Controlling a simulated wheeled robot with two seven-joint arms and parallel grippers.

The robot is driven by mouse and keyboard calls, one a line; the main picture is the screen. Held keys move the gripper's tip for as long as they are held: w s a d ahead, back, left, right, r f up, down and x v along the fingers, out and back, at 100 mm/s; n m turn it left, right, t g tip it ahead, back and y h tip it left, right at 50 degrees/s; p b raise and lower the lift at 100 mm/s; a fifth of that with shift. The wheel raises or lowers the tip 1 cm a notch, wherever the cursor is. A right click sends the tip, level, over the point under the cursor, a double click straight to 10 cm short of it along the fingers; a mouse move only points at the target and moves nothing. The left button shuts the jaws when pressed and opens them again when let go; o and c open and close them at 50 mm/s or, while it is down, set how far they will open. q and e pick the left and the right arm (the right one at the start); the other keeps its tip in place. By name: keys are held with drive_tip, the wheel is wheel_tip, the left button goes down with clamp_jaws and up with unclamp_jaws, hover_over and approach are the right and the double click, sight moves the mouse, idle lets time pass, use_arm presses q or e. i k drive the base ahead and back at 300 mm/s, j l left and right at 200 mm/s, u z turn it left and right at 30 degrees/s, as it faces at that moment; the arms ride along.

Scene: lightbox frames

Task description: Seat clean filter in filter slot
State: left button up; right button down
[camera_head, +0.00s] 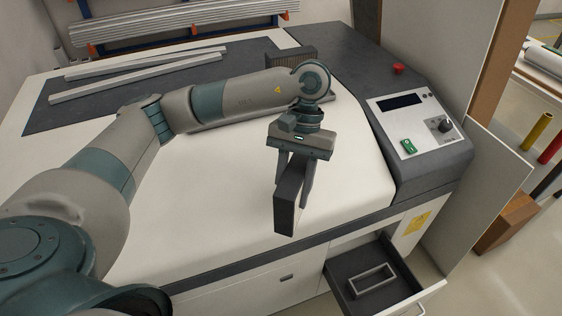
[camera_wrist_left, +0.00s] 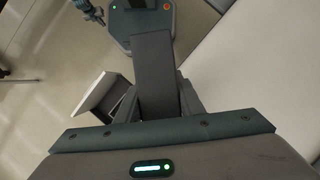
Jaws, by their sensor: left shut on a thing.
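My left gripper (camera_head: 294,182) points down, shut on a dark grey rectangular block, the filter (camera_head: 286,207). It holds the filter in the air near the machine's front edge, up and left of an open drawer. In the left wrist view the filter (camera_wrist_left: 152,62) sticks out between the fingers. The open drawer (camera_head: 350,309) has a dark floor with a pale-rimmed rectangular frame, apparently the filter slot (camera_head: 372,281). The frame looks empty. The drawer's pale front also seems to show in the left wrist view (camera_wrist_left: 98,92). My right gripper is out of view.
The white machine top (camera_head: 225,215) lies under my left arm. A dark, brownish ribbed block (camera_head: 291,57) stands at its back. A control panel (camera_head: 410,122) with a green switch and red button is at right. An open panel door (camera_head: 478,215) stands right of the drawer.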

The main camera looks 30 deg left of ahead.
sight(372, 279)
drive_tip(key=i+l, duration=0.1)
drive_tip(key=l, duration=0.35)
drive_tip(key=i+l, duration=0.1)
drive_tip(key=l, duration=0.4)
drive_tip(key=i+l, duration=0.15)
drive_tip(key=l, duration=0.3)
drive_tip(key=i+l, duration=0.1)
drive_tip(key=l, duration=0.35)
drive_tip(key=u, duration=0.05)
